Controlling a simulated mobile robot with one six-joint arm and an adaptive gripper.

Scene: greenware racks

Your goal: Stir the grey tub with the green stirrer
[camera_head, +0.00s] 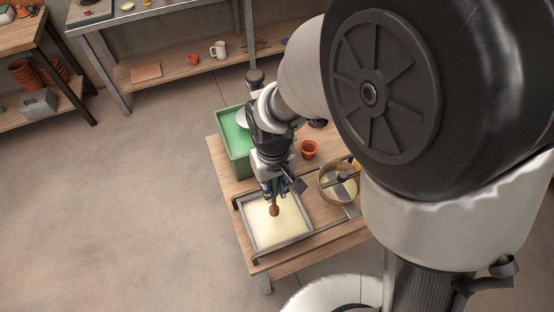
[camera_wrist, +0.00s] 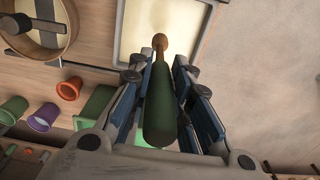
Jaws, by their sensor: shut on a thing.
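The grey tub (camera_head: 248,228) stands on the wooden table and holds a pale cream liquid. Its rim also shows in the wrist view (camera_wrist: 207,22). My gripper (camera_head: 277,188) is over the tub, pointing down. It is shut on the green stirrer (camera_wrist: 159,105), whose green handle lies between the two blue-padded fingers. The stirrer's brown tip (camera_head: 274,211) shows against the cream liquid near the middle of the tub. I cannot tell whether the tip is in the liquid or just above it.
A round sieve (camera_head: 325,194) with a dark tool across it stands right of the tub. An orange pot (camera_head: 309,149) and a green crate (camera_head: 239,168) are behind. Dark rails (camera_head: 303,240) run along the tub's sides. Shelves stand at the back; the floor at left is clear.

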